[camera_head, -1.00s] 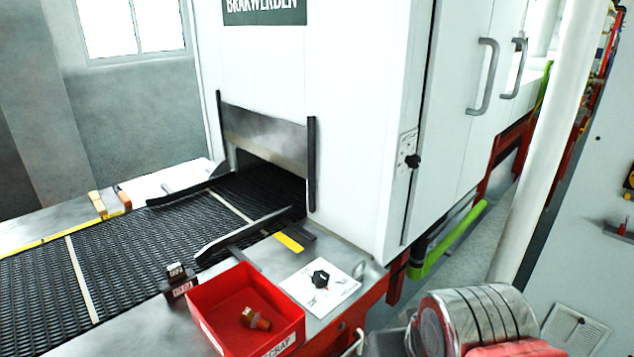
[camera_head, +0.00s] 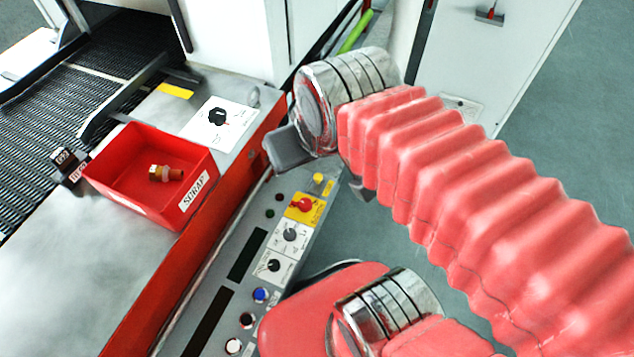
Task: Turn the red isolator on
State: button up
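A red rotary knob on a yellow plate, the red isolator (camera_head: 304,204), sits on the sloping grey control panel (camera_head: 262,216), below the end of my arm. Its exact handle angle is too small to read. My gripper (camera_head: 318,166) is at the arm's end beyond the chrome wrist ring. Grey parts of it show at the lower left and under the bellows, above and apart from the isolator. My arm hides most of it, so I cannot tell how far apart its fingers are.
Below the isolator are two selector knobs (camera_head: 289,235) and several push buttons (camera_head: 260,295). A red scrap bin (camera_head: 125,165) holding a brass fitting (camera_head: 166,173) stands left, beside a black knob on a white plate (camera_head: 217,117) and the mesh belt (camera_head: 50,97). Open floor (camera_head: 560,150) lies right.

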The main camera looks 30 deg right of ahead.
aim_at(304, 204)
jog(key=u, duration=0.45)
jog(key=k, duration=1.3)
jog(key=z, duration=0.3)
jog(key=i, duration=1)
jog(key=z, duration=0.05)
